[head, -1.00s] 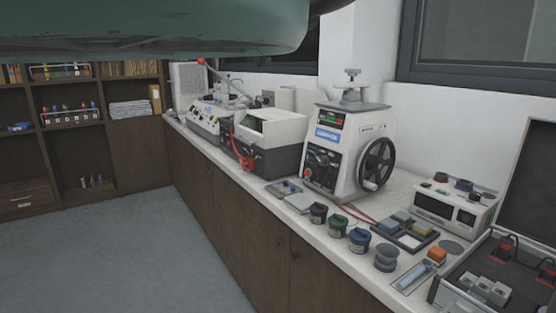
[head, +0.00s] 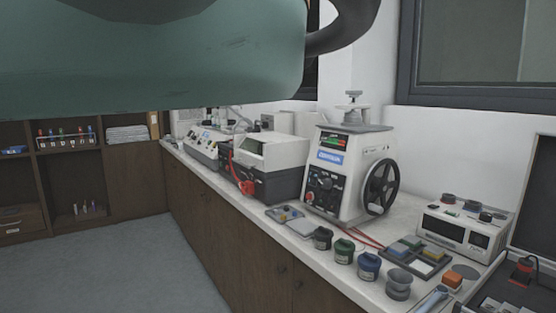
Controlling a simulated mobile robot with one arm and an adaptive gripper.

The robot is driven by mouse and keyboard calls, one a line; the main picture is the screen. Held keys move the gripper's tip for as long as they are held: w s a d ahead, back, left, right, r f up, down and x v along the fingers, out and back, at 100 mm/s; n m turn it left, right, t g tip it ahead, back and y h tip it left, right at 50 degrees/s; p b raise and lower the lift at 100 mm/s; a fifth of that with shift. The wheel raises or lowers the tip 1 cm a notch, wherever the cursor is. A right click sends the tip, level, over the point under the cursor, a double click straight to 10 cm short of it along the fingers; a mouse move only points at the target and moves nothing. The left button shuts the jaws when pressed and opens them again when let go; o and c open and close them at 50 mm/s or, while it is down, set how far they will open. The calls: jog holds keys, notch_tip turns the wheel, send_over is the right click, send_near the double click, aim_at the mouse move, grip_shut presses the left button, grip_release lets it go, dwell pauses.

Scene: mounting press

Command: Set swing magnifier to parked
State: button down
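I cannot pick out the swing magnifier for certain. A thin grey arm-like part (head: 242,117) stands among the machines at the far end of the counter, but it is small and partly covered, so I cannot tell if it belongs to the magnifier. The white mounting press (head: 338,185) with a black handwheel (head: 381,187) stands on the counter right of centre. A large green part, probably of my own arm, fills the upper left and hides what lies behind it. My gripper is not in view.
The long white counter (head: 285,222) carries a white-and-dark machine (head: 262,165), several small jars (head: 369,266), a sample tray (head: 417,256) and a white instrument box (head: 466,229). Dark shelves (head: 105,180) stand at the far left. The grey floor (head: 135,265) before the counter is clear.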

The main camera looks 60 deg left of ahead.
jog(key=shift+a+r, duration=0.15)
jog(key=shift+r, duration=0.2)
jog(key=c, duration=1)
grip_release()
jog(key=shift+a+f, duration=0.1)
jog(key=shift+a, duration=0.05)
jog(key=shift+c, duration=0.2)
jog(key=shift+o, duration=1.3)
jog(key=shift+f, duration=0.1)
jog(key=a, duration=0.7)
jog(key=shift+w+a, duration=0.15)
jog(key=shift+a, duration=0.1)
